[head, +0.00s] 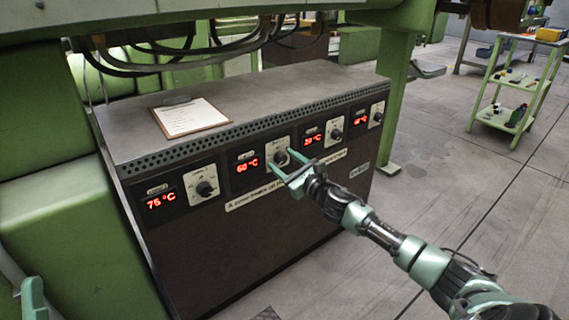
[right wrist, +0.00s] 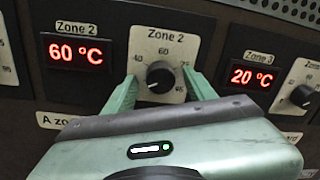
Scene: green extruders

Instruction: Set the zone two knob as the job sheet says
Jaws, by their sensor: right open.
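The zone two knob (right wrist: 160,76) is round and black on a pale dial plate marked Zone 2. It also shows in the head view (head: 281,157). The Zone 2 display (right wrist: 76,52) reads 60 °C. My right gripper (right wrist: 159,84) is open, with one green finger on each side of the knob; whether they touch it I cannot tell. In the head view my right gripper (head: 284,166) is at the panel. The job sheet (head: 190,116) lies on a clipboard on the cabinet top, too small to read. A green tip at the lower left seems to be my left gripper (head: 33,299), mostly cut off.
A further knob (head: 378,117) is at the far right. Cables (head: 190,50) hang above the cabinet. A green cart (head: 520,80) stands on open floor.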

